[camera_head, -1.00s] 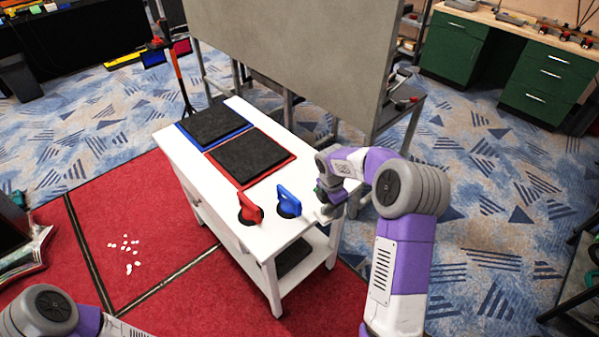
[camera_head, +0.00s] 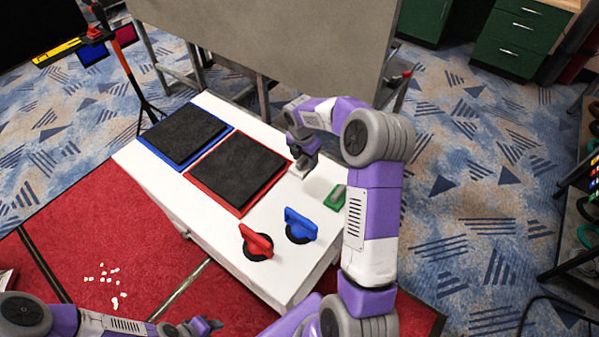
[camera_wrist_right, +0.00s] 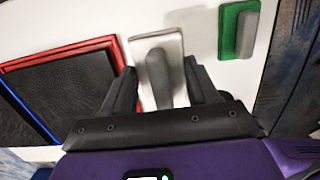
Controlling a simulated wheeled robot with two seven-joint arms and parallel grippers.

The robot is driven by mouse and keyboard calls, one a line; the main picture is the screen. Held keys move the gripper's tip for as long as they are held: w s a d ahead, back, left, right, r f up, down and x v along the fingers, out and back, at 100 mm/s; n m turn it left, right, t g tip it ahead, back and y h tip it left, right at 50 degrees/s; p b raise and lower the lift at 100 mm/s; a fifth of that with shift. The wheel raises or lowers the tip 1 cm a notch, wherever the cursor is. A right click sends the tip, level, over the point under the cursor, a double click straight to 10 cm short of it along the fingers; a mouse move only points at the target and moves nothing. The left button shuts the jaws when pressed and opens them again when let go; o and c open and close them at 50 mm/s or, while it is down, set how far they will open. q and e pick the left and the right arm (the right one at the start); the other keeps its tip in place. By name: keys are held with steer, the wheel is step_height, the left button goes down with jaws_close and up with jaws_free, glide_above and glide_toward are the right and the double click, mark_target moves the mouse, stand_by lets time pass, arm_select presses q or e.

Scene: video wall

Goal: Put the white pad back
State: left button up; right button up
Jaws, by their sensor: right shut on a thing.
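The white pad (camera_wrist_right: 142,48) is a pale plate with a grey handle. My right gripper (camera_wrist_right: 158,80) is shut on its handle, with a finger on each side. In the head view this gripper (camera_head: 301,166) is over the white table's right edge, beside the red-edged tray; only a bit of the pad (camera_head: 299,173) shows under it. I cannot tell whether the pad touches the tabletop. My left gripper (camera_head: 203,326) is at the bottom of the head view, away from the table; its fingers are too unclear to read.
A green pad with a grey handle (camera_head: 336,197) lies on the white table (camera_head: 205,210) near its right edge. Red (camera_head: 257,242) and blue (camera_head: 299,226) suction handles stand at the front. Red-edged (camera_head: 238,210) and blue-edged (camera_head: 170,163) trays hold dark panels. A large grey board (camera_head: 280,40) stands behind.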

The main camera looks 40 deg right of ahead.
mark_target(305, 165)
steer(key=f, duration=0.3)
steer(key=shift+s+b, duration=0.2)
steer(key=shift+b, duration=0.1)
steer(key=shift+w+f+b, duration=0.1)
steer(key=shift+f+b, duration=0.55)
steer(key=shift+f, duration=1.9)
steer(key=shift+f, duration=0.15)
steer(key=o, duration=1)
steer(key=r+p, duration=0.1)
steer(key=r, duration=0.3)
steer(key=a+r+p, duration=0.1)
steer(key=r, duration=0.3)
steer(key=r+p, duration=0.1)
steer(key=r, duration=0.3)
steer(key=shift+s+a+r, duration=0.15)
steer(key=shift+s+a, duration=0.05)
